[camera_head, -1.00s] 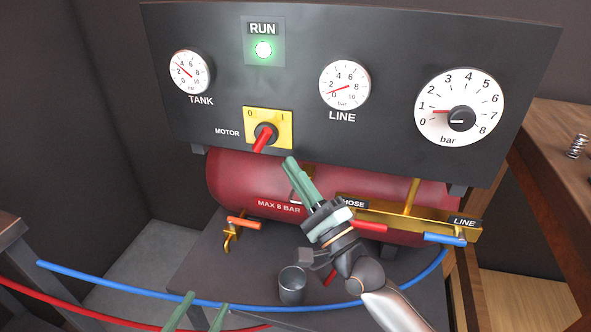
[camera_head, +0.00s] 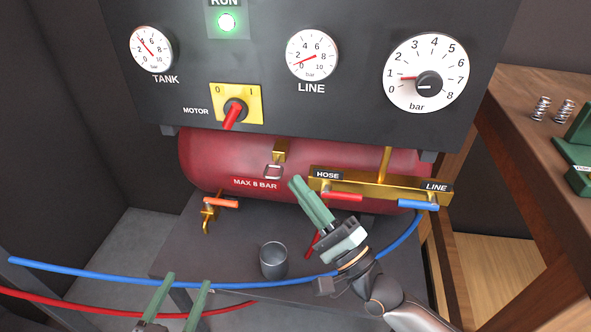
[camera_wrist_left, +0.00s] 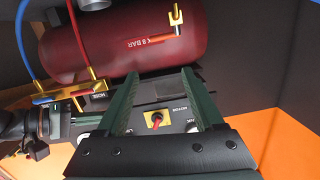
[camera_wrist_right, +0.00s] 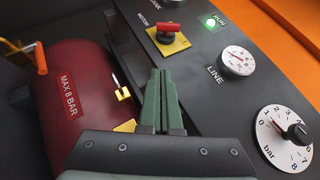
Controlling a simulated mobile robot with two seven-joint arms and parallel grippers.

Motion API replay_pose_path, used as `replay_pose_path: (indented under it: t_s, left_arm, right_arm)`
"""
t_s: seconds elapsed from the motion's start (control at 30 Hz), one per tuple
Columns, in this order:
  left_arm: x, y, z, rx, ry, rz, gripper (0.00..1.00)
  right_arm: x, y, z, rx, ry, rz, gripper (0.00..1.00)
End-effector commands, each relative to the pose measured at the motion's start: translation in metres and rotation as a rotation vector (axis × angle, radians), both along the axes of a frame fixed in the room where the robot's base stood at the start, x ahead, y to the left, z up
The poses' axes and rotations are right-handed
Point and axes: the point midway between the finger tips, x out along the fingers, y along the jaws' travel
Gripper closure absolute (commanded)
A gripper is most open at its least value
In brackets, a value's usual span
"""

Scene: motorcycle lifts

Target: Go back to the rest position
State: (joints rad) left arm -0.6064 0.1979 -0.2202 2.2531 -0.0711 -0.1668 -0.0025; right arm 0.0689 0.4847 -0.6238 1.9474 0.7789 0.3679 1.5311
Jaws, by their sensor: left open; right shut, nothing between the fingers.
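My right gripper (camera_head: 312,202) is shut and empty in front of the red tank (camera_head: 225,165), left of the brass manifold (camera_head: 365,185). In the right wrist view its green fingers (camera_wrist_right: 161,100) lie together. My left gripper (camera_head: 188,294) shows at the bottom edge of the head view, its two green fingers apart with nothing between them. In the left wrist view its fingers (camera_wrist_left: 160,100) are spread, with the panel and tank beyond. Both grippers are clear of the panel (camera_head: 300,110).
A grey cup (camera_head: 273,260) stands on the dark shelf below the tank. A blue hose (camera_head: 130,275) and a red hose (camera_head: 90,308) cross the front. The motor switch (camera_head: 235,108) is on the panel, beside a lit green lamp (camera_head: 227,22). A wooden bench (camera_head: 530,150) with springs stands right.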

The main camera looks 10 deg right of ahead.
Motion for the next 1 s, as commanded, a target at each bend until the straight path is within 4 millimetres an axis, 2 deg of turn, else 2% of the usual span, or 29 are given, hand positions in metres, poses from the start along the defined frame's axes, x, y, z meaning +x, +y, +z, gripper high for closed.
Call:
replay_pose_path:
  t_s: [0.2,0.33,0.57,0.73,0.9,0.97,1.0]
  left_arm:
    - [0.001,-0.001,0.000,0.001,-0.002,-0.002,0.31]
    - [0.000,0.000,0.000,0.001,-0.001,-0.002,0.31]
    - [0.000,0.000,0.000,0.001,0.000,-0.001,0.31]
    - [0.000,0.000,0.000,0.000,0.000,-0.001,0.31]
    - [0.000,0.000,0.000,0.000,0.000,-0.001,0.31]
    - [-0.002,0.001,0.013,0.002,0.047,0.006,0.31]
    - [-0.004,0.003,0.014,0.002,0.081,0.012,0.31]
  right_arm:
    - [-0.003,0.001,-0.003,-0.036,-0.013,-0.019,1.00]
    - [-0.015,0.004,-0.015,-0.225,-0.081,-0.114,1.00]
    - [-0.045,-0.006,-0.057,-0.892,-0.282,-0.397,1.00]
    - [-0.065,-0.033,-0.094,-1.449,-0.399,-0.531,1.00]
    - [-0.089,-0.073,-0.130,-2.005,-0.489,-0.538,1.00]
    - [-0.090,-0.074,-0.115,-2.033,-0.471,-0.498,1.00]
    - [-0.091,-0.075,-0.114,-2.037,-0.446,-0.467,1.00]
